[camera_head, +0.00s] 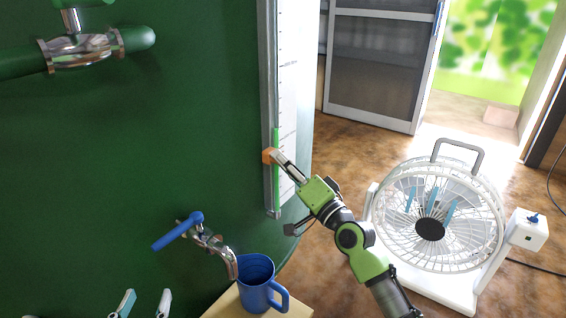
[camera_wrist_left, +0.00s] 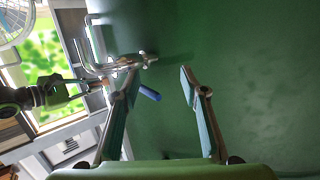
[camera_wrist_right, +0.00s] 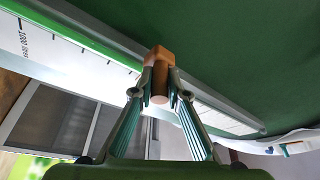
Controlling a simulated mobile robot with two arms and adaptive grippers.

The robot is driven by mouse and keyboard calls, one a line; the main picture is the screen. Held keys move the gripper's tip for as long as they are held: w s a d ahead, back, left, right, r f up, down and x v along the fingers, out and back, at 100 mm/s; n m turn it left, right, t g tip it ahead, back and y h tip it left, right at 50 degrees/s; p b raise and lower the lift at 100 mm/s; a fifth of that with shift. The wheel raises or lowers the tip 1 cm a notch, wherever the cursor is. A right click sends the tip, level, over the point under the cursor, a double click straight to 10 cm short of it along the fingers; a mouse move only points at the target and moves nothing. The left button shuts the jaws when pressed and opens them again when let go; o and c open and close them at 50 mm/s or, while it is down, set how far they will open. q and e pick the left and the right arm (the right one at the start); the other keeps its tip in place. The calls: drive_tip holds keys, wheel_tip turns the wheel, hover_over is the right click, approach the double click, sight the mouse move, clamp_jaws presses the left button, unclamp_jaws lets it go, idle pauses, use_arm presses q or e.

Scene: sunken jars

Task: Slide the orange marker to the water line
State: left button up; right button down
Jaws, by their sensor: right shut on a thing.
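The orange marker (camera_head: 268,156) sits on the rail of the sight gauge (camera_head: 288,110) on the green tank. The green water column (camera_head: 277,170) ends a little above the marker in the head view. My right gripper (camera_head: 277,156) is shut on the marker.
A tap with a blue lever (camera_head: 178,232) projects from the tank above a blue mug (camera_head: 257,282) on a small wooden stand (camera_head: 228,304). A pipe fitting (camera_head: 80,48) is at upper left. A white fan (camera_head: 432,225) stands on the floor at right.

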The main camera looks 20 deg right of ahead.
wheel_tip(320, 180, up, 3)
drive_tip(key=shift+f+p, duration=0.1)
drive_tip(key=shift+p, duration=1.05)
wheel_tip(320, 180, up, 3)
drive_tip(key=p, duration=0.3)
use_arm(q)
drive_tip(key=s+a+f+g+y, duration=0.1)
drive_tip(key=s+a+f+g, duration=0.2)
drive_tip(key=s+f+g, duration=0.3)
drive_tip(key=s+a+f+g+y, duration=0.2)
drive_tip(key=s+a+f+g, duration=0.2)
drive_tip(key=s, duration=0.8)
wheel_tip(320, 180, down, 5)
drive_tip(key=shift+s+r+n+g, duration=0.15)
drive_tip(key=shift+s+n+g, duration=0.15)
drive_tip(key=shift+g, duration=0.9)
use_arm(e)
drive_tip(key=c, duration=2)
unclamp_jaws()
drive_tip(key=shift+o, duration=0.2)
